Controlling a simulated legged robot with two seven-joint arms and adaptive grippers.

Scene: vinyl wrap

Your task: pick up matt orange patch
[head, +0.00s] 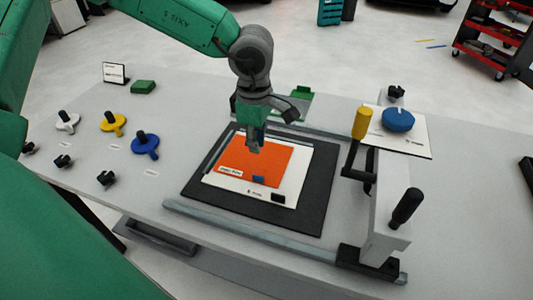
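The matt orange patch (270,163) lies on a white sheet on a black mat in the middle of the table. A small label sits at its lower left corner and a small blue piece at its lower edge. My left gripper (257,146) points down over the upper part of the patch, its fingertips at or just above the surface. I cannot tell whether it touches the patch or how far its fingers are apart. My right gripper does not show.
The black mat (312,205) lies between metal rails. A frame with a yellow handle (362,123) and a black handle (406,207) stands at the right. A blue knob (398,119) sits on a white plate behind it. Yellow (112,122) and blue (145,145) handled discs stand left.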

